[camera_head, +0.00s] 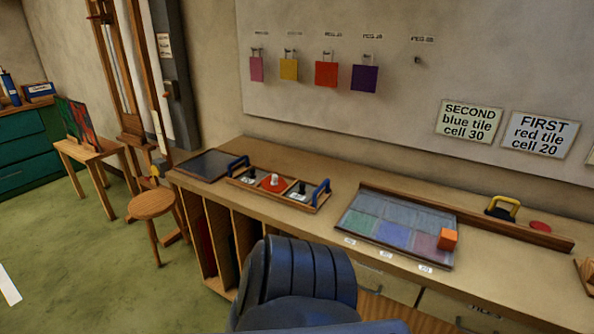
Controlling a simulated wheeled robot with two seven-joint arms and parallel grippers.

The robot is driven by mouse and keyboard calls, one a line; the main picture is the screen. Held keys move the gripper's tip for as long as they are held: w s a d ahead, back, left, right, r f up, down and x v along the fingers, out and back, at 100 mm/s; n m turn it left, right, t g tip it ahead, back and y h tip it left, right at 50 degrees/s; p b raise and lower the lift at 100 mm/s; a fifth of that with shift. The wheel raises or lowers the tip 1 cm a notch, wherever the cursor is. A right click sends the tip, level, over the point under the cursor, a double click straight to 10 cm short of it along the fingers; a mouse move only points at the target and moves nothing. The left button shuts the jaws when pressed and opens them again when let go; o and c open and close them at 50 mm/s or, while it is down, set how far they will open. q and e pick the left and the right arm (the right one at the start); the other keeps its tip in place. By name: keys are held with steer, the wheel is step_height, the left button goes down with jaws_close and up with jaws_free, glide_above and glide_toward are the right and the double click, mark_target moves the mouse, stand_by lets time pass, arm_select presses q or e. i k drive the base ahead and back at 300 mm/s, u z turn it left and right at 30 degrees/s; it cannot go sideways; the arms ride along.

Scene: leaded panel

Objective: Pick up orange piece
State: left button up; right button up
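An orange block (447,239) sits at the right front corner of the leaded panel (350,228), on or just above its pale pink cell. The panel lies flat on the workbench, with pale green, blue and pink cells in a dark frame. Nothing is seen touching the orange block.
A wooden tray (237,180) with blue handles holds a reddish-orange disc (272,183) and dark knobs. A wooden strip (545,238) runs behind the panel. A yellow-handled tool (503,208) and a red disc (540,226) lie behind. Bare bench (500,258) shows right of the block.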

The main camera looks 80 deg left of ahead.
mark_target(273, 184)
steer(key=i, duration=0.9)
steer(key=u, duration=1.85)
